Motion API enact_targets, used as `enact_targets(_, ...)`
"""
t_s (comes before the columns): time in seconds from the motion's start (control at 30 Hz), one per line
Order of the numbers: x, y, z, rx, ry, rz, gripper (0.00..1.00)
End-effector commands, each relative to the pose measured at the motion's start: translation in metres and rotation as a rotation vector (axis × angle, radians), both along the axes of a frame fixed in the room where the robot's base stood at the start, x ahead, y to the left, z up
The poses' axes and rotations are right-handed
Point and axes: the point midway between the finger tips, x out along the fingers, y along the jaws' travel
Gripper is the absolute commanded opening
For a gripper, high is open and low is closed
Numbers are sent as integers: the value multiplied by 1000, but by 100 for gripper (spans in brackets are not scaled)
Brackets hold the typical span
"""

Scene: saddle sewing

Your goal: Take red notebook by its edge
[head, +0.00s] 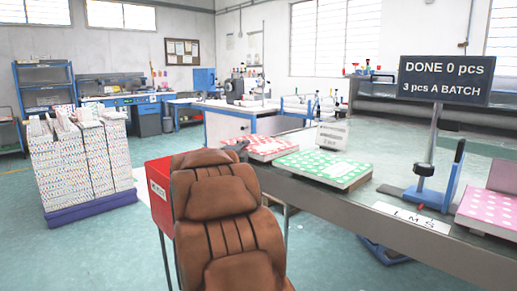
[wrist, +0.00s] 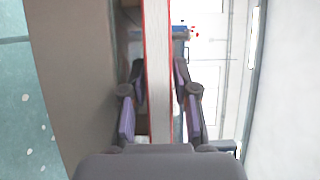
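The red notebook (head: 266,148), with a white pattern on its cover, lies flat on the far left end of the long table in the head view. In the wrist view its edge (wrist: 157,60) shows as pale pages between two thin red covers, running lengthwise between my fingers. My gripper (wrist: 159,78) is open around this edge, one finger on each side. A narrow gap shows at the right finger; the left finger is very close, and I cannot tell whether it touches. In the head view a small dark shape at the notebook's left edge is probably my gripper, partly behind the chair.
A green dotted notebook (head: 322,168) lies beside the red one, and a pink dotted notebook (head: 489,209) lies at the right. A brown chair (head: 226,222) and a red box (head: 160,192) stand before the table. A sign (head: 444,81) rises from the table.

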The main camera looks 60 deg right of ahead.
Motion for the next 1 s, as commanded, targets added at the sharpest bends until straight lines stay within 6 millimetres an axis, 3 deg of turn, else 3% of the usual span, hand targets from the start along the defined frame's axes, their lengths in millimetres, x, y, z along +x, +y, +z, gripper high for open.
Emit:
enact_targets(0.37,2,-7,0,0,1,1,29)
enact_targets(0.67,2,-7,0,0,1,1,0)
enact_targets(1.0,2,-7,0,1,1,1,0)
